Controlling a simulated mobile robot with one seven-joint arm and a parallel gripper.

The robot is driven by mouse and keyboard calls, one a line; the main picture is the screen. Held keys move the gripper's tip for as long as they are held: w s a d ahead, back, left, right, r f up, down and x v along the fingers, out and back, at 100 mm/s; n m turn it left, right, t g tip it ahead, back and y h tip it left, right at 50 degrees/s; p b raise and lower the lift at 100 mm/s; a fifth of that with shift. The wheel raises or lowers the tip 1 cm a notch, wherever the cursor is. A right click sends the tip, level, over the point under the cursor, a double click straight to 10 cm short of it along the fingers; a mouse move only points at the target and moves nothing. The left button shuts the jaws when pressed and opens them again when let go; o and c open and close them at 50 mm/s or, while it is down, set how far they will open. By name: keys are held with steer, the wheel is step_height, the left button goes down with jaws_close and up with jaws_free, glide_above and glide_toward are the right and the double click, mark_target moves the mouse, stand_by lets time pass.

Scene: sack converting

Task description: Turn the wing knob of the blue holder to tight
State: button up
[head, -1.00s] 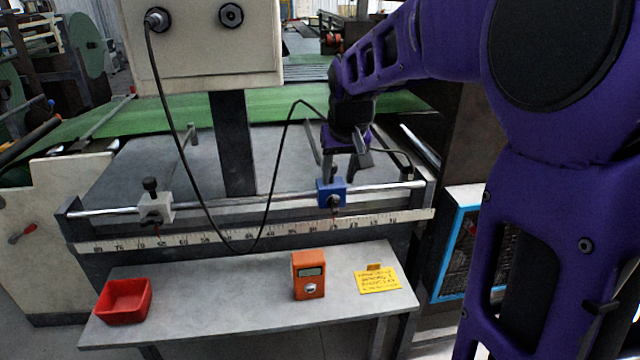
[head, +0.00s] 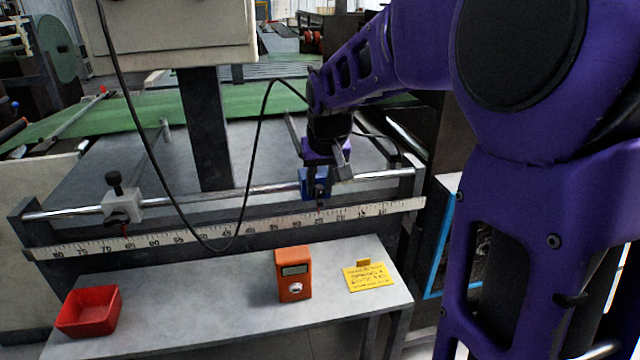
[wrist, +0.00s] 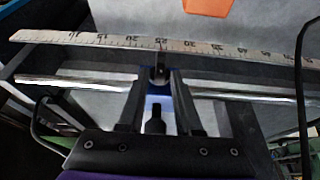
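The blue holder (head: 306,184) sits on the steel rail at the right, above the ruler strip. It also shows in the wrist view (wrist: 158,91), between my fingers. A dark upright knob (wrist: 155,120) stands between the fingers, with a gap visible on each side. My gripper (wrist: 158,82) is pointed down over the holder, its fingers apart. In the head view my gripper (head: 328,175) partly covers the holder, and its wing knob is not clear there. I cannot tell whether a finger touches the holder.
A grey holder with a black knob (head: 121,203) sits on the rail at the left. The shelf below holds a red tray (head: 88,312), an orange device (head: 294,275) and a yellow note (head: 368,276). A black cable (head: 258,140) loops in front of the rail.

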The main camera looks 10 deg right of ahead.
mark_target(322, 195)
jaws_close()
steer(key=shift+d+p, duration=0.1)
steer(key=shift+p, duration=0.2)
steer(key=shift+s+d+y+p, duration=0.1)
steer(key=shift+d+y+p, duration=0.2)
steer(key=shift+y, duration=0.5)
steer(key=shift+d+f+m+y, duration=0.2)
steer(key=shift+m+y, duration=0.2)
steer(key=shift+y, duration=0.3)
steer(key=shift+d+f+m+t+y+b, duration=0.5)
steer(key=shift+y+b, duration=0.45)
steer(key=shift+y, duration=1.3)
steer(key=shift+d+f+m+t+y+b, duration=0.25)
steer(key=shift+f+m+y+b, duration=0.6)
steer(key=shift+y, duration=1.45)
steer(key=shift+d+f+m+t+y+b, duration=0.35)
steer(key=shift+y+b, duration=0.75)
steer(key=shift+y, duration=1.15)
steer(key=shift+a+r, duration=0.15)
steer(key=shift+r, duration=0.05)
